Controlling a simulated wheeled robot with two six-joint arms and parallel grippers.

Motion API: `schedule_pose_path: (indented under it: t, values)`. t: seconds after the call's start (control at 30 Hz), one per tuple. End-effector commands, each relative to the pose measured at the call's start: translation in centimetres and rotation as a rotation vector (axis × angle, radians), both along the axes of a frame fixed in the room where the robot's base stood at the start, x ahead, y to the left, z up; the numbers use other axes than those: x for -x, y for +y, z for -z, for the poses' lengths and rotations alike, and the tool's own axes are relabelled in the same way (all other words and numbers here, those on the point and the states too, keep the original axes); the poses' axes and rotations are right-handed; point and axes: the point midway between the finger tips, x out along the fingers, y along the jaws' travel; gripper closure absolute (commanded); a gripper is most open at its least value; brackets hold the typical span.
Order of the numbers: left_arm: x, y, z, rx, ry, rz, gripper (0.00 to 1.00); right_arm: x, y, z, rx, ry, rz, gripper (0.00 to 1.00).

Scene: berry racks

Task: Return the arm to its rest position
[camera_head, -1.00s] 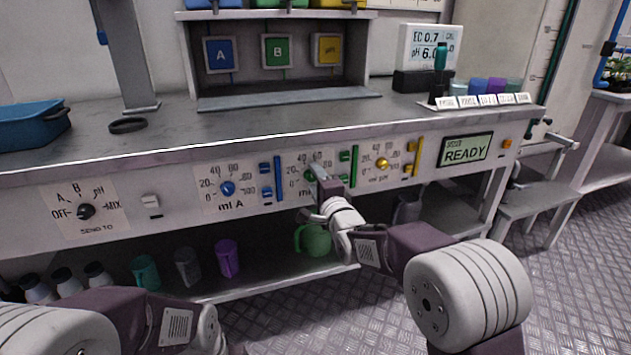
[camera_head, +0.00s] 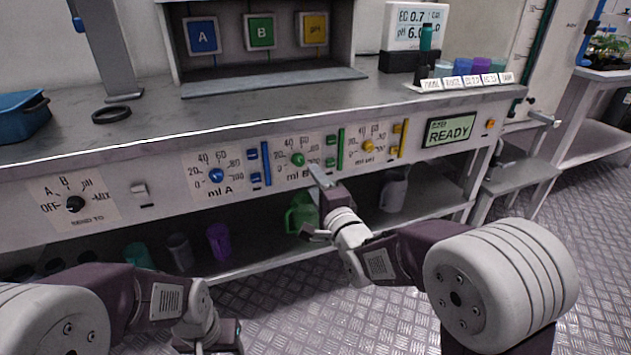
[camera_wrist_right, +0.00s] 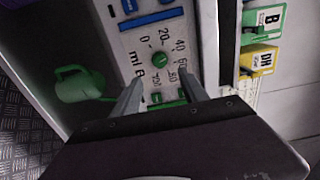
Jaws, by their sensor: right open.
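My right gripper (camera_head: 318,205) is in front of the bench's control panel, just below and right of the green ml B knob (camera_head: 298,159). Its fingers are open and empty. In the right wrist view the two fingers (camera_wrist_right: 160,95) stand apart, with the ml B knob (camera_wrist_right: 160,59) beyond them and apart from them. My left arm comes in at the lower left of the head view. Its gripper end (camera_head: 212,340) is low near the bottom edge, and its fingers cannot be made out.
The bench front (camera_head: 130,170) carries blue, green and yellow dials and a READY display (camera_head: 450,129). A green watering can (camera_head: 301,215) and several cups stand on the shelf underneath. A blue tray (camera_head: 20,115) lies on the bench top. The floor (camera_head: 300,320) in front is clear.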

Motion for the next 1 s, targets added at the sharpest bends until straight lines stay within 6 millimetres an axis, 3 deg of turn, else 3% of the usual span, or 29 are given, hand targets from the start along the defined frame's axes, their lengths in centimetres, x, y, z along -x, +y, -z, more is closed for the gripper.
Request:
schedule_pose_path:
  t: [0.23, 0.37, 0.4, 0.5, 0.57, 0.7, 0.83, 0.9, 1.0]
  values:
    - [0.0, 0.0, -0.5, 0.0, 0.0, 0.0, 0.44, -0.2, -0.7, -0.6, -0.001, -0.003, 0.014, 0.49]
    - [0.0, 0.0, -3.0, 0.0, 0.0, 0.0, 0.44, -0.4, -5.5, -4.5, -0.005, -0.017, 0.108, 0.49]
    - [0.0, 0.0, -3.9, 0.0, 0.0, 0.0, 0.44, 0.2, -7.9, -3.5, 0.047, 0.06, 0.154, 0.49]
    - [0.0, 0.0, -4.8, 0.0, 0.0, 0.0, 0.44, 3.0, -11.6, 2.5, 0.331, 0.301, 0.176, 0.49]
    - [0.0, 0.0, -5.1, 0.0, 0.0, 0.0, 0.44, 5.5, -13.0, 6.0, 0.504, 0.437, 0.134, 0.49]
    - [0.0, 0.0, -5.4, 0.0, 0.0, 0.0, 0.44, 12.6, -14.7, 12.5, 0.852, 0.708, -0.089, 0.49]
    - [0.0, 0.0, -5.3, 0.0, 0.0, 0.0, 0.44, 19.3, -14.8, 16.6, 1.093, 0.868, -0.396, 0.49]
    - [0.0, 0.0, -5.3, 0.0, 0.0, 0.0, 0.44, 22.9, -14.8, 17.9, 1.196, 0.922, -0.591, 0.49]
    - [0.0, 0.0, -5.3, 0.0, 0.0, 0.0, 0.44, 26.5, -14.7, 18.6, 1.321, 0.925, -0.863, 0.49]
